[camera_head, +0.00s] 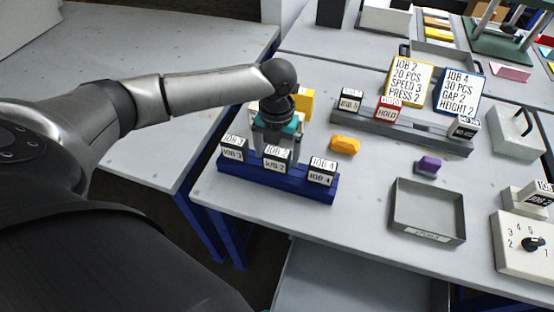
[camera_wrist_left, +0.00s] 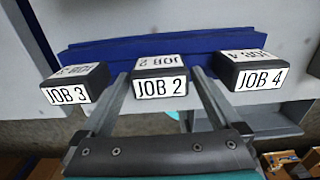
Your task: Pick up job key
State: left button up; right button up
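The job keys are black blocks with white labels, standing in a row on a blue rack (camera_head: 240,177). JOB 3 (camera_head: 233,149) is at the left end, JOB 2 (camera_head: 277,159) in the middle and JOB 4 (camera_head: 322,172) at the right. My left gripper (camera_head: 276,148) is at the JOB 2 key, pointing down. In the left wrist view its fingers (camera_wrist_left: 160,80) are spread on either side of the JOB 2 key, with small gaps showing. The JOB 3 key (camera_wrist_left: 74,88) and JOB 4 key (camera_wrist_left: 252,75) lie outside the fingers. My right gripper is not in view.
A yellow-orange block (camera_head: 344,145) and a purple block (camera_head: 429,165) lie on the table. A grey tray (camera_head: 428,212) is at the right front. A grey rack (camera_head: 400,128) with HOLD and other blocks is behind. A dial box (camera_head: 525,248) stands at far right.

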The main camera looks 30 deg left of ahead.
pick_arm(q)
jog(key=c, duration=1.1)
jog(key=shift+r, duration=0.15)
